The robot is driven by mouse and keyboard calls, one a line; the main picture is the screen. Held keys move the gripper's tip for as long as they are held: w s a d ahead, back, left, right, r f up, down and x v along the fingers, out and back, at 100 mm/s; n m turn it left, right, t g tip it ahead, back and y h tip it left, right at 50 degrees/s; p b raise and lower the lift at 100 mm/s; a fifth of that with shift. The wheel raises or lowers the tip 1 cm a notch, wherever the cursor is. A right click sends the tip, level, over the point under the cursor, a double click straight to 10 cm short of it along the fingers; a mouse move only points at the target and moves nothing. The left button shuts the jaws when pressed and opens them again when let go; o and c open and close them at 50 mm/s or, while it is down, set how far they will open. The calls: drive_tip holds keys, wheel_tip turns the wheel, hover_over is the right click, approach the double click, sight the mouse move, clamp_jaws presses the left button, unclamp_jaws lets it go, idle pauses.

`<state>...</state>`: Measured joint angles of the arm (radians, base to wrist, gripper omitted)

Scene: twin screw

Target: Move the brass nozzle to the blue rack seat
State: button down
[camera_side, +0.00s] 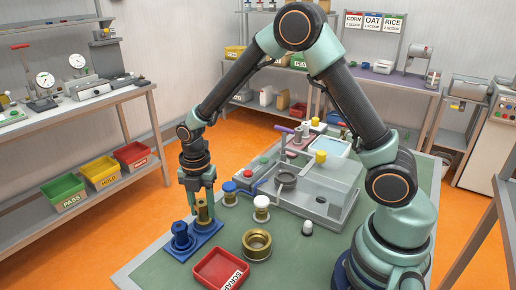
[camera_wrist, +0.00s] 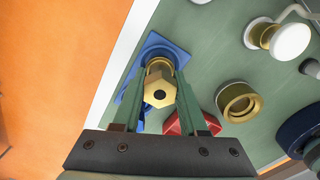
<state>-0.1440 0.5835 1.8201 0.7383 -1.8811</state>
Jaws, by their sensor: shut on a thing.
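The brass nozzle (camera_side: 202,211) stands upright over the right part of the blue rack (camera_side: 209,240) in the side view. My gripper (camera_side: 200,198) points straight down and is shut on the nozzle, with a finger on each side. In the wrist view the nozzle's hexagonal end with a dark hole (camera_wrist: 159,91) shows between my fingers (camera_wrist: 160,100), with the blue rack (camera_wrist: 152,45) behind it. The nozzle's lower end is at the rack; I cannot tell whether it is fully down in the seat. A blue stepped piece (camera_side: 181,235) stands on the rack's left part.
A red scrap tray (camera_side: 207,282) and a brass ring (camera_side: 257,243) lie close in front and right of the rack. White-topped and blue-topped pieces (camera_side: 261,207) (camera_side: 229,190) stand behind. A grey fixture (camera_side: 325,190) fills the bench's middle. The bench's left edge is near.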

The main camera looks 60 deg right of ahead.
drive_tip(key=shift+f, duration=0.65)
idle(0.4)
unclamp_jaws()
drive_tip(key=shift+r, duration=0.1)
idle(0.4)
drive_tip(key=shift+r, duration=3.45)
